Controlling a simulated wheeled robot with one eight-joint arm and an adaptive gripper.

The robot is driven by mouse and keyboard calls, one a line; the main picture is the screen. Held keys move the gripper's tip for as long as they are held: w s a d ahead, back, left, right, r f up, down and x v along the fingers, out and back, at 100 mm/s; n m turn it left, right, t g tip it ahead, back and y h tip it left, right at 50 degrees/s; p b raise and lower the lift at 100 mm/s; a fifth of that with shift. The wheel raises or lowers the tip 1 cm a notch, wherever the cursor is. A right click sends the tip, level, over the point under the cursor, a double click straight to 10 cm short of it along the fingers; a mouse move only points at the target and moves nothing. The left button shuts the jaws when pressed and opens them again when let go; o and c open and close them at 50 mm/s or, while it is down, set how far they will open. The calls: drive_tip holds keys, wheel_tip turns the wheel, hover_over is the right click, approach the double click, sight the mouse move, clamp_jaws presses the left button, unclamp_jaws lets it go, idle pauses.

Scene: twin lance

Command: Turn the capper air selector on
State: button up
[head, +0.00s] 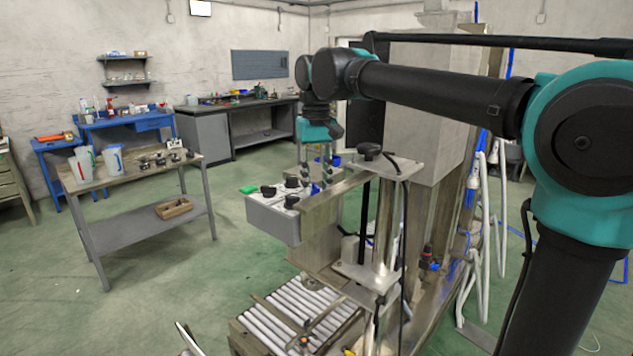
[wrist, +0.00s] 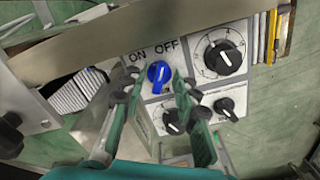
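The air selector is a blue knob (wrist: 158,74) on a pale panel, with ON printed to its upper left and OFF to its upper right in the wrist view. I cannot tell for certain which label it points to. My gripper (wrist: 157,80) is open, its two fingers on either side of the blue knob. I cannot tell whether they touch it. In the head view my gripper (head: 317,176) points down over the grey control box (head: 272,222), and a bit of the blue knob (head: 315,188) shows beside the fingers.
A large black dial (wrist: 222,57) and smaller black knobs (wrist: 225,107) share the panel. A metal plate (wrist: 100,45) runs close along the panel's upper side. In the head view the capper's roller conveyor (head: 300,305) lies below. A workbench (head: 130,180) stands left, with open floor between.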

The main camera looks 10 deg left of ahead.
drive_tip(key=shift+c, duration=0.5)
clamp_jaws()
drive_tip(key=n, duration=0.6)
drive_tip(key=shift+w+d, duration=0.1)
drive_tip(key=n, duration=0.6)
drive_tip(key=shift+w, duration=0.1)
idle(0.4)
drive_tip(key=shift+o, duration=0.5)
unclamp_jaws()
